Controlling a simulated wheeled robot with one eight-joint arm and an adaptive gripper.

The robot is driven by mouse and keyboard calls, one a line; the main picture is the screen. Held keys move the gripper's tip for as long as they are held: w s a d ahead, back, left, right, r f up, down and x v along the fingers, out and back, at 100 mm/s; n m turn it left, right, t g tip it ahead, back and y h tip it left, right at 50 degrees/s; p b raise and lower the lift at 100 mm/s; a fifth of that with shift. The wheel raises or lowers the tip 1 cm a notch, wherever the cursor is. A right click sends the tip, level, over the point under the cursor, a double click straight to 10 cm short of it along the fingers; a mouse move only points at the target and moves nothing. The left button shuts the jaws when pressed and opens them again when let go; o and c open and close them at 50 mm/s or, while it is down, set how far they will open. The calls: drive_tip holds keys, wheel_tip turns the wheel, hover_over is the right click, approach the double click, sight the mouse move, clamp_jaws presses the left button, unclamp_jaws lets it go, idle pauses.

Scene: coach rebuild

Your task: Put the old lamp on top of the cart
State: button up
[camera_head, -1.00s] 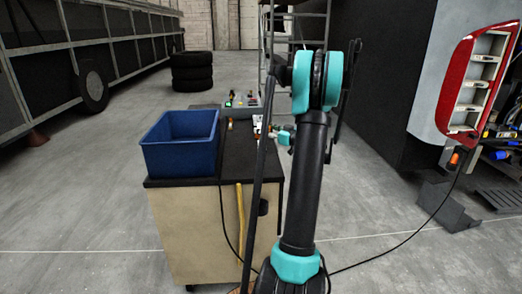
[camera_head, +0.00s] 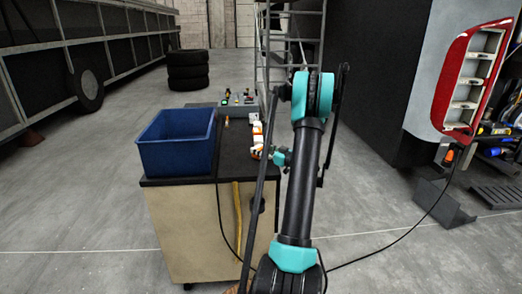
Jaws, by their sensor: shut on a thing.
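The cart (camera_head: 179,235) is a pale wooden cabinet with a black top, left of centre. A small white and orange thing (camera_head: 257,138), which looks like the old lamp, shows over the right part of the cart top. My gripper (camera_head: 268,153) is beside it at the teal wrist, shut on it. My arm partly hides the gripper, and the fingers are too small to make out. I cannot tell whether the lamp touches the cart top.
A blue bin (camera_head: 178,155) fills the left of the cart top. Small items (camera_head: 238,97) lie at its back. A yellow strip and a black cable hang at the front. A red lamp housing (camera_head: 473,85) is on the coach at right. Tyres (camera_head: 188,71) are stacked behind.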

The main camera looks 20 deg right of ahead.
drive_tip(key=shift+f, duration=0.1)
drive_tip(key=o, duration=1.2)
drive_tip(key=shift+s, duration=0.1)
drive_tip(key=v, duration=1.2)
